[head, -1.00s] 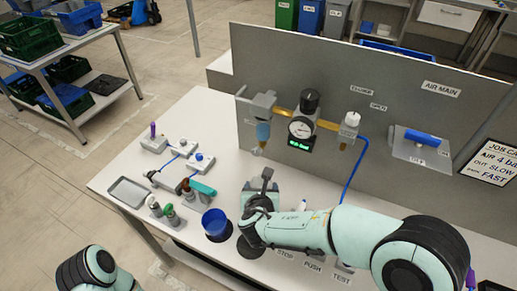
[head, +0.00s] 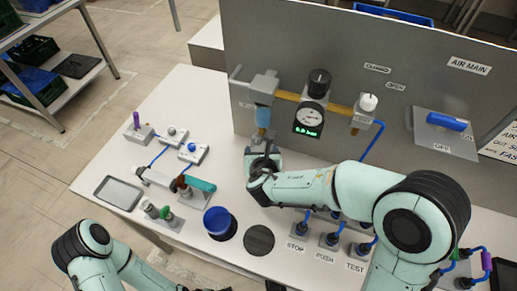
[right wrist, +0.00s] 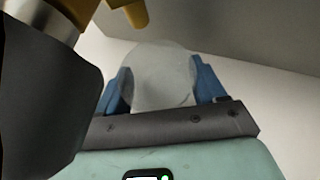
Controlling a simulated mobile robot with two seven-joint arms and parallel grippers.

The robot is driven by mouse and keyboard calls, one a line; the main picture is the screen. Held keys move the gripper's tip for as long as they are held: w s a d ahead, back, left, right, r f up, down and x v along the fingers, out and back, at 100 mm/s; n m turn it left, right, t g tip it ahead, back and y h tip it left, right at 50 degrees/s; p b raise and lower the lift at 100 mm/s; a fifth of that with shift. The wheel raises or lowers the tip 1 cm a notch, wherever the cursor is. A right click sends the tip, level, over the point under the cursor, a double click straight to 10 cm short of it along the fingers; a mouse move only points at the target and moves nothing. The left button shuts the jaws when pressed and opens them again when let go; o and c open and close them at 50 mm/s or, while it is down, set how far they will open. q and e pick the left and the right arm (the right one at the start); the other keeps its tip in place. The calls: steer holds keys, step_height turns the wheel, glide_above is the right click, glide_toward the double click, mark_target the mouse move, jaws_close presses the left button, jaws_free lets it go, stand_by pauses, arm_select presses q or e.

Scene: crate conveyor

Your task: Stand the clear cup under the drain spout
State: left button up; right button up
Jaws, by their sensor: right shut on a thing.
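My right gripper (head: 264,158) is at the back of the bench, close below the filter with the blue bowl (head: 263,117) on the panel. In the right wrist view its two blue fingers are shut on the clear cup (right wrist: 158,78), one on each side. The cup looks upright, and a yellow-brown nozzle (right wrist: 130,12), probably the drain spout, shows above and just left of it. In the head view the gripper hides the cup. I cannot tell whether the cup touches the bench. My left arm is at the lower left; its gripper is out of view.
A blue cup (head: 219,222) and a dark round pad (head: 258,240) lie in front of my right gripper. Push buttons stand right of them. Small valves, tubes and a grey tray (head: 118,193) are on the left. The grey panel (head: 300,45) closes off the back.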

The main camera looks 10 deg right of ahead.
steer(key=shift+w+d, duration=0.2)
steer(key=shift+w, duration=0.05)
steer(key=o, duration=0.7)
steer(key=shift+f, duration=0.2)
steer(key=o, duration=0.4)
steer(key=shift+s+r, duration=0.1)
steer(key=shift+r, duration=0.1)
steer(key=shift+s+a+r, duration=0.1)
steer(key=shift+s+r, duration=0.1)
steer(key=shift+r, duration=0.1)
steer(key=p+v, duration=0.1)
steer(key=v, duration=1)
steer(key=shift+s+p, duration=0.15)
steer(key=shift+p, duration=0.25)
steer(key=shift+r, duration=0.1)
